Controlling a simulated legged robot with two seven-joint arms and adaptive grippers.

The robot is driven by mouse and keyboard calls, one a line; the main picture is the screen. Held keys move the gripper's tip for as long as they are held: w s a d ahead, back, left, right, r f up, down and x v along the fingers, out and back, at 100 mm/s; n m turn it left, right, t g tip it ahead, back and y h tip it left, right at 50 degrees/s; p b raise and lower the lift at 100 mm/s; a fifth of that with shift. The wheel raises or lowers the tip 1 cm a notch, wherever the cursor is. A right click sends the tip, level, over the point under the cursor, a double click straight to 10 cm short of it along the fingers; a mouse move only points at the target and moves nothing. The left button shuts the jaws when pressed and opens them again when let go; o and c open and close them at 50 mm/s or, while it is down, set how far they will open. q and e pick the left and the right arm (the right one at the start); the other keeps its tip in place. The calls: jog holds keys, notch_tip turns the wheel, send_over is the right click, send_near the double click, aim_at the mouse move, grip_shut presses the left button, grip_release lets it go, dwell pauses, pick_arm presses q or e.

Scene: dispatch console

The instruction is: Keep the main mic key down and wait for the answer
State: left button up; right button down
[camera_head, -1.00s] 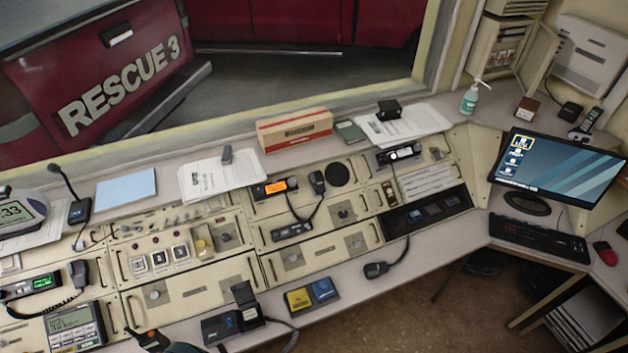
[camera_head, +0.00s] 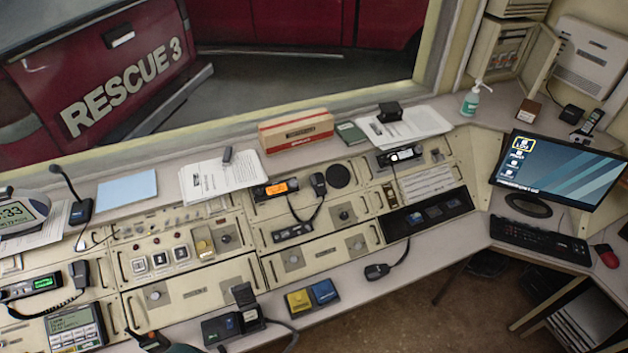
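A gooseneck microphone rises from a dark base (camera_head: 81,211) on the upper left of the console. A dark desk unit (camera_head: 220,328) with a small bluish-lit button and a raised black part (camera_head: 243,294) sits at the front edge, with a cable running right. I cannot tell which of these bears the main mic key, or whether any key is down. Hand microphones on cords show at the left (camera_head: 78,273), at the centre (camera_head: 318,184) and on the front ledge (camera_head: 376,271). Neither of my grippers can be made out in the view.
A yellow-and-blue block pair (camera_head: 312,295) lies right of the desk unit. A dark device with an orange mark and thin antenna (camera_head: 150,339) is cut by the bottom edge. A monitor (camera_head: 557,167) and keyboard (camera_head: 540,241) stand right. The front ledge around (camera_head: 430,250) is clear.

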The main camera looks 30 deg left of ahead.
pick_arm(q)
grip_shut()
dwell(1.0)
